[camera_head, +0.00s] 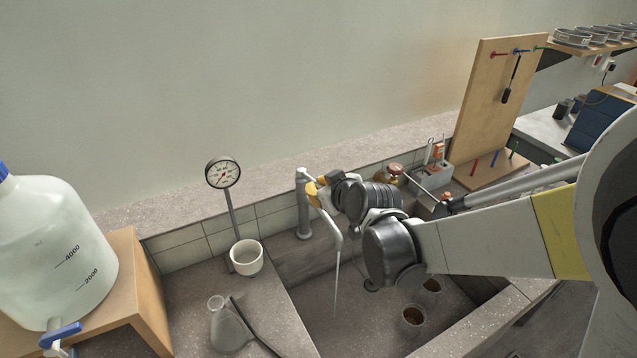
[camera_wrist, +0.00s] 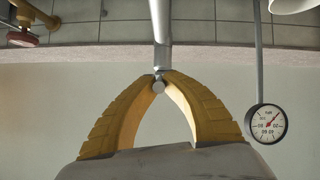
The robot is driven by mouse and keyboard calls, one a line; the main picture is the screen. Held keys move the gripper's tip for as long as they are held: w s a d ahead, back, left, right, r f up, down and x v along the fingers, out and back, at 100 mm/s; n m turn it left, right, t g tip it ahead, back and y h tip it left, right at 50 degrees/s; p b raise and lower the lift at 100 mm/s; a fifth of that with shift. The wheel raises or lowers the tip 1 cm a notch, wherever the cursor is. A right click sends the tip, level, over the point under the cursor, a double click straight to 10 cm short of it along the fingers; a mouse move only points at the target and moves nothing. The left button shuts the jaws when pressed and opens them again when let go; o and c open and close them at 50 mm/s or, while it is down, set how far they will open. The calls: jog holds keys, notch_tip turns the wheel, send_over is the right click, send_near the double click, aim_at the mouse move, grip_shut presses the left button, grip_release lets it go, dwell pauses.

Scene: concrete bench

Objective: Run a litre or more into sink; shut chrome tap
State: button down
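The chrome tap (camera_head: 303,215) stands upright at the back left edge of the sink (camera_head: 385,325). Its spout reaches forward over the basin, and a thin pale stream runs down from the spout's end to the basin floor. My gripper (camera_head: 312,190) is at the top of the tap, its yellow fingers beside the tap's head. In the wrist view my gripper (camera_wrist: 159,77) has its fingertips together around a small round grey end of the tap (camera_wrist: 161,30). The tap's handle is mostly hidden by my fingers and wrist.
A dial gauge (camera_head: 222,173) on a post and a white cup (camera_head: 246,259) stand left of the tap. A glass flask (camera_head: 229,330) and a large jug (camera_head: 48,250) are further left. A red valve knob (camera_head: 395,169) and a pegboard (camera_head: 492,100) stand right.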

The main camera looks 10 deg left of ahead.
aim_at(316, 182)
jog(key=r+p, duration=0.1)
jog(key=r+g+h+p, duration=0.1)
jog(key=p, duration=0.1)
jog(key=w+r+g+p, duration=0.1)
jog(key=shift+a+h, duration=0.3)
jog(key=shift+h, duration=0.1)
jog(key=shift+w+a+r+g+h+p, duration=0.3)
jog(key=shift+g+h+p, duration=0.15)
jog(key=shift+g+p, duration=0.3)
jog(key=shift+w+a+r+g+h+p, duration=0.25)
jog(key=shift+g+h+p, duration=0.25)
jog(key=shift+p, duration=0.35)
jog(key=shift+d, duration=0.1)
jog(key=c, duration=1.4)
grip_release()
jog(key=shift+c, duration=0.2)
jog(key=shift+s+r, duration=0.1)
jog(key=v, duration=1.2)
jog(key=shift+d, duration=0.15)
